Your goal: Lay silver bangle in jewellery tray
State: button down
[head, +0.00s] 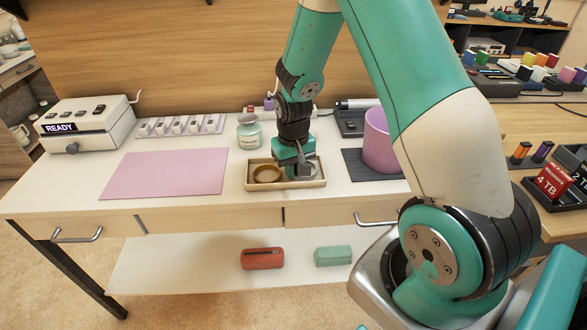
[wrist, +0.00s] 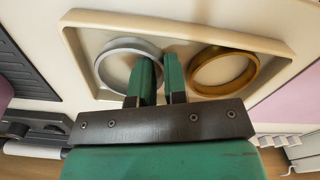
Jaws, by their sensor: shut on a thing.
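The silver bangle (wrist: 125,43) is in the left part of the cream jewellery tray (wrist: 180,22) in the wrist view. My gripper (wrist: 160,65) is shut on its right-hand rim, with one green finger inside the ring and one outside. The bangle lies flat or nearly so; I cannot tell whether it touches the tray floor. A gold bangle (wrist: 222,52) lies beside it, apart, in the same tray. In the head view my gripper (head: 299,168) points down into the tray (head: 285,186), partly hiding the silver bangle (head: 308,172); the gold bangle (head: 267,181) is at left.
A pink mat (head: 163,172) lies left of the tray. A glass jar (head: 249,133) stands behind it. A pink-purple cylinder (head: 377,140) stands on a dark mat at right. A white machine (head: 85,123) is at far left. The tray's raised rim surrounds my fingers.

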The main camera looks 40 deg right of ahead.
jog(key=shift+f, duration=0.15)
jog(key=c, duration=1.4)
grip_release()
notch_tip(320, 180, up, 12)
jog(key=s+a+r+n+y, duration=0.1)
jog(key=s+a+r+n, duration=0.1)
jog(key=s+a+r, duration=0.35)
jog(key=s+a+r+n+y, duration=0.1)
jog(key=s+a+r+n, duration=0.15)
jog(key=a, duration=0.55)
jog(key=s+a+r+n, duration=0.1)
jog(key=s+a+n, duration=0.1)
jog(key=s, duration=0.2)
jog(key=s+a+r+n+y, duration=0.1)
jog(key=s+a+r, duration=0.1)
jog(key=s, duration=0.3)
jog(key=s+a+r+n+y+p, duration=0.1)
jog(key=s+a+n, duration=0.1)
jog(key=s+a, duration=0.2)
jog(key=shift+s+a+r+n, duration=0.15)
jog(key=shift+a+r+n, duration=0.1)
jog(key=shift+n, duration=0.1)
